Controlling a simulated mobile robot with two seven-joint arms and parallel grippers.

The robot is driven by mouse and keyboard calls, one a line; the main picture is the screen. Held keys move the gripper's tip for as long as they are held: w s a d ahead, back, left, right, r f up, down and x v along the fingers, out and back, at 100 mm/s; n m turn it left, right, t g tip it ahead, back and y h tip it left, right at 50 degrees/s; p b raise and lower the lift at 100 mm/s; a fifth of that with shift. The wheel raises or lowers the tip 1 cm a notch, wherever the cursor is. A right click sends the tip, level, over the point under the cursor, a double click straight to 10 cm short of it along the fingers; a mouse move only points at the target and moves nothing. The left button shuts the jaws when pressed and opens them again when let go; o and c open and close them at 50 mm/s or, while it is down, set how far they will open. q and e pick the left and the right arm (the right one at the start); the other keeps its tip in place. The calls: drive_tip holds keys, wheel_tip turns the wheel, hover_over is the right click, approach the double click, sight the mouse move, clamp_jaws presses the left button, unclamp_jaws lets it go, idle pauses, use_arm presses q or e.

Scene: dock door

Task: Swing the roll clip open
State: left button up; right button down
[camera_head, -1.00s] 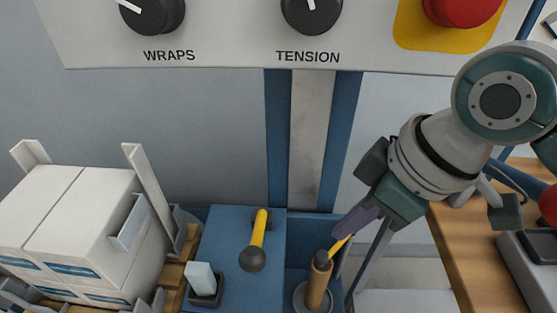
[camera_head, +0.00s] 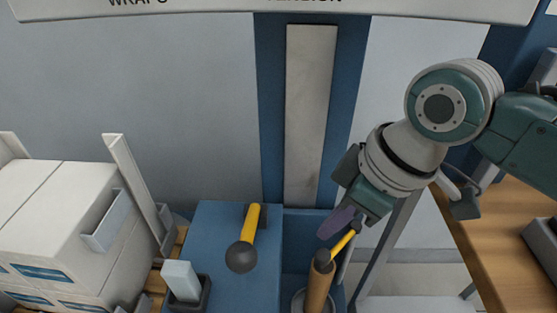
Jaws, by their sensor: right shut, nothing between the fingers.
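The roll clip appears to be the yellow bar (camera_head: 345,240), angled up and to the right from the dark top of a brown upright roll (camera_head: 318,285). My right gripper (camera_head: 336,222), with purple fingers, is shut and empty. Its fingertips are just above and left of the clip, and overlap the view close to it; I cannot tell whether they touch. The clip's upper end lies beneath the gripper body. My left gripper is not in view.
White boxes (camera_head: 60,215) stand at the left. A wooden bench (camera_head: 490,245) is at the right. A control panel (camera_head: 420,10) crosses the top.

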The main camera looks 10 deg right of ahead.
drive_tip(key=b+x, duration=0.2)
drive_tip(key=x, duration=0.4)
drive_tip(key=shift+f, duration=0.35)
drive_tip(key=shift+w, duration=0.1)
